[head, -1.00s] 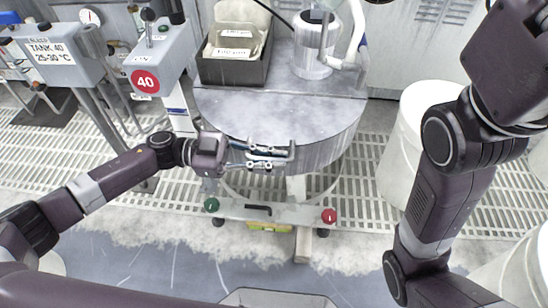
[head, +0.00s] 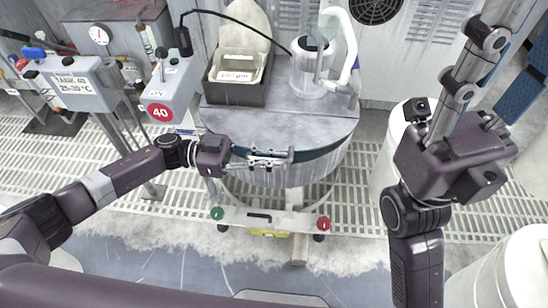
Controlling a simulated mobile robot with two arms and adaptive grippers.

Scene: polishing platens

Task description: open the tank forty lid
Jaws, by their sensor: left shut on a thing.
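The tank forty lid (head: 290,120) is a grey, round-fronted metal cover on the drum-shaped tank (head: 290,175) in the middle of the head view. A dark bluish gap shows between the lid's front edge and the tank's rim, so the lid stands slightly raised and tilted. My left gripper (head: 268,158) is shut on the handle (head: 290,155) at the lid's front, its fingers hiding part of it. My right gripper (head: 519,45) is at the upper right, well away from the lid, with its fingers spread and its tips near or past the picture edge.
A control post with a red "40" disc (head: 159,112) is at left, beside the labelled tank 40 box (head: 75,88). White buckets (head: 515,265) stand at right. A pedal bar (head: 270,219) lies in front.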

